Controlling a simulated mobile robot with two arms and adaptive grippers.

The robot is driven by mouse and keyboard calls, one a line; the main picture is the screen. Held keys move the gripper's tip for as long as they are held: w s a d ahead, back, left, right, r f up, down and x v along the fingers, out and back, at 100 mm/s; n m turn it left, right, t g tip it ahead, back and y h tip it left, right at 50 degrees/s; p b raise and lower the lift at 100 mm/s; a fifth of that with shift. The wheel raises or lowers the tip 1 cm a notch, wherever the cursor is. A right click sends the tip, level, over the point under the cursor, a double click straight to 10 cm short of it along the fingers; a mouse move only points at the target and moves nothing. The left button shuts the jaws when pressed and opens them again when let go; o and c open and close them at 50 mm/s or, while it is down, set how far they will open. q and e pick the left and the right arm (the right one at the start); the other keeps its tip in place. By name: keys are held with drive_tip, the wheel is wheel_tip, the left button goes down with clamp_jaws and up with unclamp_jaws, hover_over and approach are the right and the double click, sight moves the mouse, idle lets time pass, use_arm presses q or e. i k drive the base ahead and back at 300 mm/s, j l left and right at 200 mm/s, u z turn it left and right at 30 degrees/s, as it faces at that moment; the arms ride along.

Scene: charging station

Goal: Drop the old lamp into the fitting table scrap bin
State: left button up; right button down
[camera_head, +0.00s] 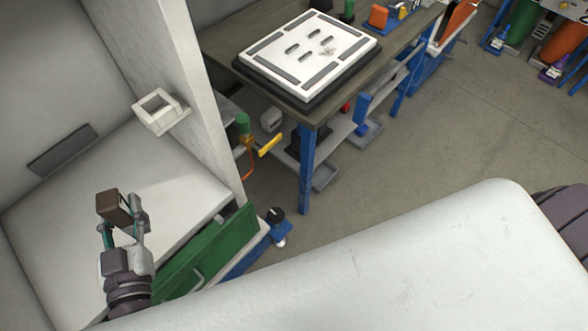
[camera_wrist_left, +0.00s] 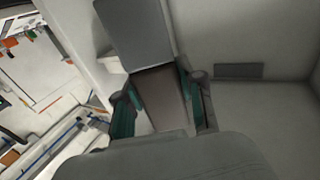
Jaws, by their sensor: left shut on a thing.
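My left gripper (camera_head: 122,222) is shut on a brown, boxy piece (camera_head: 112,207), which I take to be the old lamp. It holds the piece up above the pale bench top. In the left wrist view the lamp (camera_wrist_left: 160,96) shows as a dark block between the teal-sided fingers (camera_wrist_left: 160,108). A small white square box with an open top (camera_head: 160,112) is fixed to the partition, above and right of the gripper and apart from it. It may be the scrap bin; I see no label. My right gripper is not in view.
The pale bench top (camera_head: 95,180) is bare. A tall white partition (camera_head: 185,75) bounds it on the right, and a dark grey plate (camera_head: 62,150) is on the back wall. A green drawer (camera_head: 212,248) is below. A workbench (camera_head: 235,55) with a white slotted plate (camera_head: 310,48) stands beyond.

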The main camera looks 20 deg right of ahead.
sight(317, 178)
drive_tip(key=i+l+u, duration=0.1)
drive_tip(key=l+u, duration=0.2)
drive_tip(key=l, duration=0.55)
drive_tip(key=l+u, duration=0.35)
drive_tip(key=l, duration=0.5)
drive_tip(key=k+l+u, duration=0.15)
drive_tip(key=l+u, duration=0.15)
drive_tip(key=l, duration=0.55)
drive_tip(key=k+l, duration=0.1)
drive_tip(key=l, duration=0.95)
drive_tip(key=k+l, duration=0.15)
drive_tip(key=l, duration=0.35)
drive_tip(key=k+l, duration=0.1)
drive_tip(key=l, duration=0.45)
